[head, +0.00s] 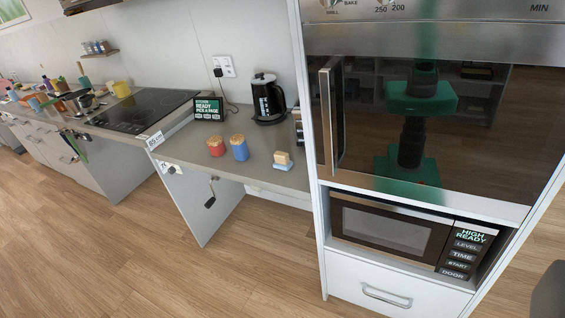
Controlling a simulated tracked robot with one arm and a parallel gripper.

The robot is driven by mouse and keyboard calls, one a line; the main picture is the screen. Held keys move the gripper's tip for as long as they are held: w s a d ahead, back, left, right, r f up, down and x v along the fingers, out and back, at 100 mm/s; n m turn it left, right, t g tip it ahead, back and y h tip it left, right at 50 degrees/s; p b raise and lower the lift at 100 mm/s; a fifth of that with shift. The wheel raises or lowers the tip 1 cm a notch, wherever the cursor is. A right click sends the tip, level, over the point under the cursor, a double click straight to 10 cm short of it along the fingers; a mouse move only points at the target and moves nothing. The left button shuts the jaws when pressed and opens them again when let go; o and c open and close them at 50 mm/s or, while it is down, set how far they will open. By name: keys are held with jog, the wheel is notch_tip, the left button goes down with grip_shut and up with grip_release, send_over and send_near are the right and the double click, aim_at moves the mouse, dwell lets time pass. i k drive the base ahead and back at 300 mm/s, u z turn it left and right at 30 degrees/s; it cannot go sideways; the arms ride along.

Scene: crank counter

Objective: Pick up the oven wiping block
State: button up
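A small block (283,160) with a tan upper part and a pale, bluish-white base sits on the grey counter (268,188), near its front edge and just left of the tall oven cabinet. It looks like the wiping block, but it is too small to make out any label. My gripper is not in view, and nothing visible touches the block.
Red (216,146) and blue (239,148) lidded jars stand left of the block, with a black kettle (268,98) behind. The oven door (440,130) and microwave (390,229) are shut. A crank (210,194) hangs below the counter. The wooden floor (240,275) ahead is clear.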

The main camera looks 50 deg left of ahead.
aim_at(282, 161)
jog(key=u, duration=0.9)
jog(key=k, duration=1.15)
jog(key=u, duration=1.4)
jog(key=i, duration=1.85)
jog(key=z, duration=0.5)
jog(key=i, duration=1.35)
jog(key=z, duration=1.3)
jog(key=i, duration=0.85)
jog(key=z, duration=0.6)
jog(key=k, duration=0.7)
